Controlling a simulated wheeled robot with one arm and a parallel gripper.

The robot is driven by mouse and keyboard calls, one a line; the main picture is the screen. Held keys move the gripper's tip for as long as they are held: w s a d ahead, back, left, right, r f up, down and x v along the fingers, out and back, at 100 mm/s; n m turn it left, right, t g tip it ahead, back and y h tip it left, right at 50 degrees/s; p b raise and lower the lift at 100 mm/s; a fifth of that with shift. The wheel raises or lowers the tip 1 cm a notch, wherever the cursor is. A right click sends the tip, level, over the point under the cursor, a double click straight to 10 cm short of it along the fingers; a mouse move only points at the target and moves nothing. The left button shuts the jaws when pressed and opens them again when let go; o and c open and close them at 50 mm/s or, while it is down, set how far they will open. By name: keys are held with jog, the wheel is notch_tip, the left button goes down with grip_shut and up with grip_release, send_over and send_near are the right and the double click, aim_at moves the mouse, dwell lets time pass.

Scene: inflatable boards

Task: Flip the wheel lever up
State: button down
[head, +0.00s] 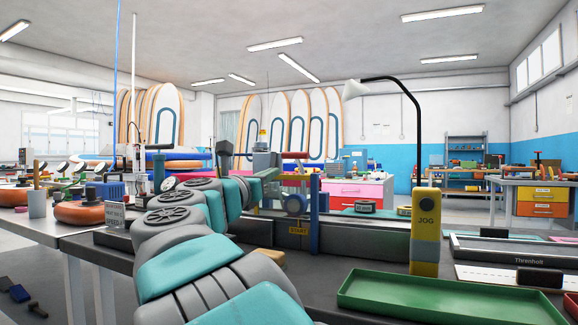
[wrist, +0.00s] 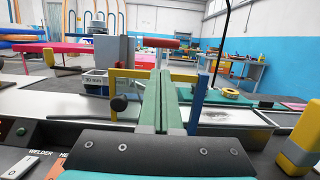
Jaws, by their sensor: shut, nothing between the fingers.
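My gripper (wrist: 164,82) is shut and empty, its long green fingers together and pointing forward over the machine bed. In the head view my gripper (head: 270,174) is at the end of the arm, left of the blue post. A red bar (wrist: 161,43) lies roughly level beyond and above the fingertips, beside a grey column (wrist: 116,52); the red bar also shows in the head view (head: 293,155). It looks like the wheel lever, but I cannot be sure. The fingers hide part of the machine.
A blue post (wrist: 198,104) and a yellow bracket (wrist: 112,96) stand close on either side of the fingers. A yellow JOG box (head: 425,232) stands at the right. A green tray (head: 408,297) lies in front. A tape roll (head: 365,206) lies beyond the bed.

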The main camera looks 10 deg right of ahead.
jog(key=p+x, duration=0.1)
jog(key=x, duration=0.9)
jog(key=shift+p, duration=0.3)
jog(key=shift+r, duration=0.2)
